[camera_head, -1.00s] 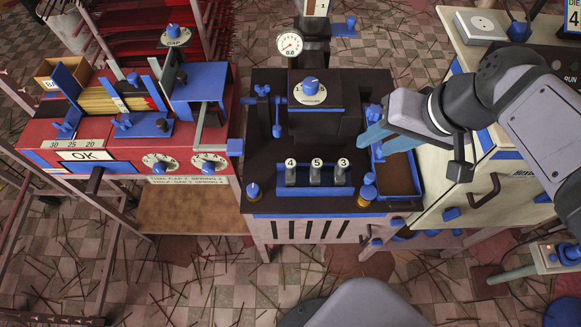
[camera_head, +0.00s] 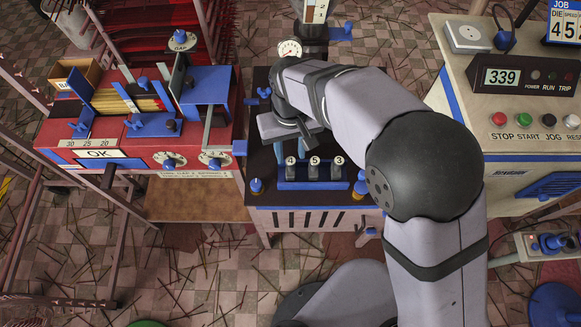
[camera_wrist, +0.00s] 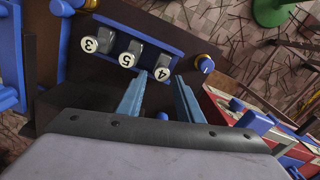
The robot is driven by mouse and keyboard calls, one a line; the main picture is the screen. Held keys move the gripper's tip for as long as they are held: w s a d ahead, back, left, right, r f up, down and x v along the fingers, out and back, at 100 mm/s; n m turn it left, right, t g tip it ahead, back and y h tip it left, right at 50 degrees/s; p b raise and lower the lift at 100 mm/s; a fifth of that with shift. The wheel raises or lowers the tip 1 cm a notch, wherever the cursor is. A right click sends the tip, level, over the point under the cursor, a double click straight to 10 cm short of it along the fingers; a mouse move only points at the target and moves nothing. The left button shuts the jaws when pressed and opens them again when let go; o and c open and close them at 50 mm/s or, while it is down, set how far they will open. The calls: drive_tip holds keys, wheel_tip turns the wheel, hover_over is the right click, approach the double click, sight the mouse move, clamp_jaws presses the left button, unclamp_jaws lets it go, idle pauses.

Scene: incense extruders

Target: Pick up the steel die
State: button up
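Three grey steel dies stand in a blue rack (camera_head: 313,184) on the dark bench top. They carry white number discs: die 4 (camera_head: 290,170), die 5 (camera_head: 314,170) and die 3 (camera_head: 338,170). In the wrist view the rack (camera_wrist: 150,25) holds die 3 (camera_wrist: 103,38), die 5 (camera_wrist: 131,52) and die 4 (camera_wrist: 160,67). My gripper (camera_wrist: 161,80) is open, its two blue fingers apart and pointing at the die 4 end of the rack. Nothing is visibly held. I cannot tell whether a finger touches die 4.
A blue knob on a brass base (camera_wrist: 205,62) stands close beside the rack's die 4 end. A dial gauge (camera_head: 290,48) rises behind. A red machine (camera_head: 120,150) is at left, a control console (camera_head: 520,80) at right with a job sign (camera_head: 565,25).

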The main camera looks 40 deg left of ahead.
sight(291, 166)
drive_tip(key=shift+s+d+f+p, duration=0.1)
drive_tip(key=shift+f+p, duration=0.45)
drive_tip(key=shift+f, duration=1.3)
drive_tip(key=shift+s+d+f+p, duration=0.1)
drive_tip(key=shift+f+p, duration=0.4)
drive_tip(key=shift+f, duration=1.3)
clamp_jaws()
